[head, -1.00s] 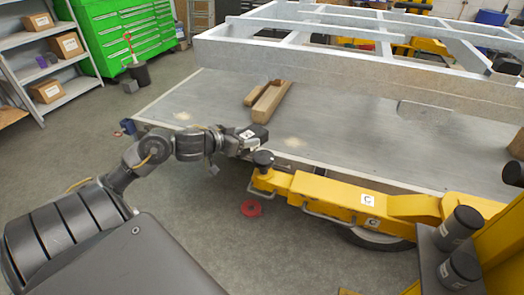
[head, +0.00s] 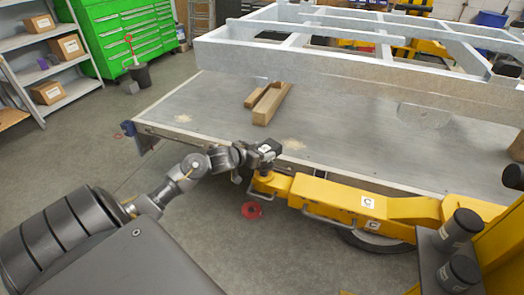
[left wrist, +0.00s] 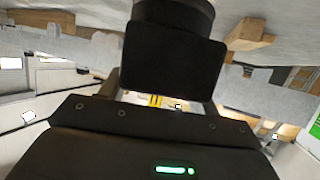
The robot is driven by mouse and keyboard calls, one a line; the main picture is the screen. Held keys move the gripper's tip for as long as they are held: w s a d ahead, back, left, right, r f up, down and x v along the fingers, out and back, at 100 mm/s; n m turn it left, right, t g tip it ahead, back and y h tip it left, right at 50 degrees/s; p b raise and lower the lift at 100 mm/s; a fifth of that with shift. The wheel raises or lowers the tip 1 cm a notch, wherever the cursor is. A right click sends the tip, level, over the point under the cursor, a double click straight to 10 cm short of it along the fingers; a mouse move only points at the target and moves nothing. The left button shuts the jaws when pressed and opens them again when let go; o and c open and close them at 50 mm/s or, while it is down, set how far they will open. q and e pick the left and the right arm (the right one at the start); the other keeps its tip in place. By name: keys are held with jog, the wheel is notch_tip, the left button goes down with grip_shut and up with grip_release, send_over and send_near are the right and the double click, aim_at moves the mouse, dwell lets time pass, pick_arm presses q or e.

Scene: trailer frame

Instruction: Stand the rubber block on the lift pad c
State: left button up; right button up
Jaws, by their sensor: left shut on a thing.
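My left gripper (head: 264,153) is shut on the black rubber block (head: 271,147), at the outer end of the yellow lift arm. In the left wrist view the block (left wrist: 172,58) is a dark square shape between the fingers. A dark round piece (left wrist: 175,12) adjoins it at the top of that picture; I cannot tell if it is the pad. The lift pad c (head: 264,172) sits on the end of the yellow arm marked C (head: 340,200), just below the gripper and partly hidden. Contact between block and pad cannot be told. My right gripper is not in view.
The grey deck (head: 215,110) lies just behind the arm, with wooden pieces (head: 270,102) on it and a metal frame (head: 330,65) above. A red ring (head: 251,210) is on the floor. Dark labelled cylinders (head: 462,228) stand at the right.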

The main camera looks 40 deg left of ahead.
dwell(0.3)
pick_arm(q)
jog(key=o, duration=1.3)
jog(key=shift+f, duration=0.2)
jog(key=shift+s+r, duration=0.1)
jog(key=shift+r, duration=0.05)
jog(key=v, duration=1.2)
jog(key=shift+b, duration=0.4)
